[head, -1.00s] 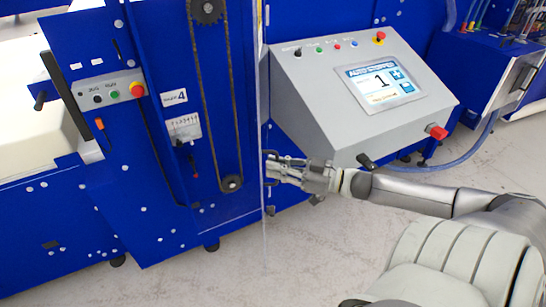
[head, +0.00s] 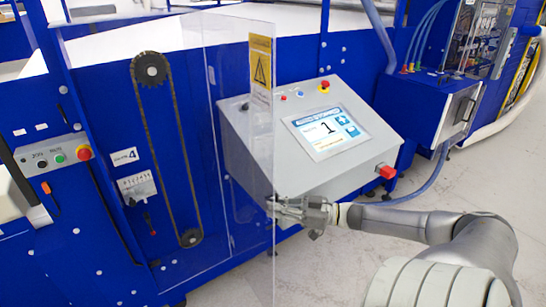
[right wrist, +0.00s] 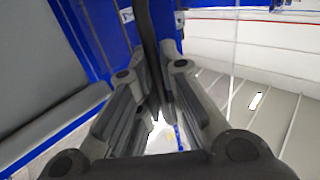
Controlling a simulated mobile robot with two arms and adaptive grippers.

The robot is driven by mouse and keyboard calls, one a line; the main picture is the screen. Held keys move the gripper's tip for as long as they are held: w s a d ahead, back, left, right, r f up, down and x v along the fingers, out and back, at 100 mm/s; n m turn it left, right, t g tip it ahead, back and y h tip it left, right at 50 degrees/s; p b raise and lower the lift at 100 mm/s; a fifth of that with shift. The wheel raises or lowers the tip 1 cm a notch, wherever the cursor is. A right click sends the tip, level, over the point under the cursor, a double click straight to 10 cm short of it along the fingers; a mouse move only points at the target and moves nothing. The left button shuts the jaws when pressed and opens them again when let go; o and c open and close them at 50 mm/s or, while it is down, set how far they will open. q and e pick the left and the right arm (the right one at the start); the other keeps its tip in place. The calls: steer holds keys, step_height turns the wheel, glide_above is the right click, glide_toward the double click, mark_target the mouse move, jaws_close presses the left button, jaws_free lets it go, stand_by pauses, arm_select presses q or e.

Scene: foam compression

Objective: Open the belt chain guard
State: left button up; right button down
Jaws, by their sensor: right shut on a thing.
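The belt chain guard (head: 240,150) is a clear panel with a yellow warning label (head: 260,68) near its upper edge. It stands out at an angle from the blue machine, in front of part of the grey control box. The chain (head: 171,150) runs between two sprockets to the left of the label. My right gripper (head: 277,206) is at the guard's free edge, shut on its dark handle. In the right wrist view the handle (right wrist: 149,40) is a dark bar running down between the fingers (right wrist: 158,108). My left gripper is not in view.
A grey control box (head: 310,160) with a screen and red knob is just behind the guard and my right gripper. A small button panel (head: 52,154) is at the left. Pale floor (head: 350,260) is open around my right arm.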

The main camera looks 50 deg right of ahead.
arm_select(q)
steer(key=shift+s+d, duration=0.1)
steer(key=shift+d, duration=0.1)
arm_select(e)
steer(key=shift+f, duration=0.1)
steer(key=c, duration=1.6)
jaws_free()
steer(key=shift+o, duration=0.2)
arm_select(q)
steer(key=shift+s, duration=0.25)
arm_select(e)
steer(key=shift+r, duration=0.2)
